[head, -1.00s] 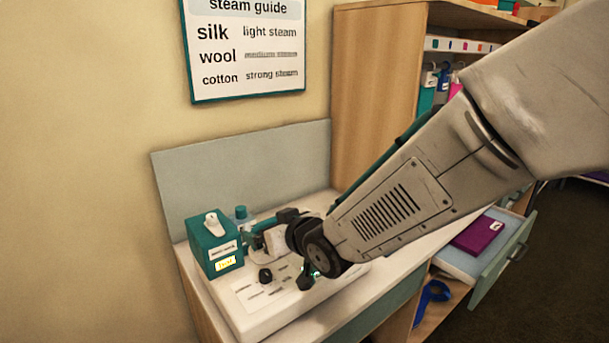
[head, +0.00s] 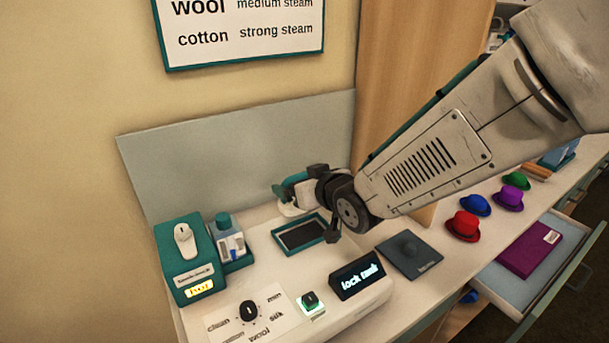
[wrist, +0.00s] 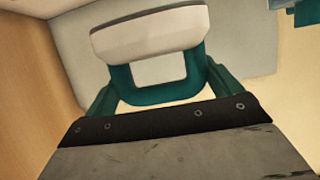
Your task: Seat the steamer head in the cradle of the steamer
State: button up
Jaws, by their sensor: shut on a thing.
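The steamer head (head: 290,208) is a white plate with a teal handle. My gripper (head: 308,188) is shut on it and holds it at the back edge of the teal-framed dark cradle (head: 306,242). I cannot tell whether it touches the frame; the cradle looks empty. In the wrist view the white head (wrist: 150,35) and its teal handle loop (wrist: 122,88) fill the middle, beyond the dark edge of my gripper. The steamer (head: 225,335) is a white base with a black knob, a green-lit switch (head: 311,302) and a lit display (head: 360,279).
A teal box (head: 188,262) with a lit yellow label and a teal bottle holder (head: 232,250) stand left of the cradle. A grey panel (head: 240,150) rises behind. Right are a dark pad (head: 408,258), small coloured hats (head: 462,226) and an open drawer (head: 490,278).

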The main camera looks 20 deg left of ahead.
notch_tip(320, 180, down, 2)
jog(key=shift+w+d+f, duration=0.1)
jog(key=shift+f, duration=1.75)
jog(key=shift+f, duration=0.35)
jog(key=shift+f, duration=0.55)
jog(key=shift+f, duration=0.15)
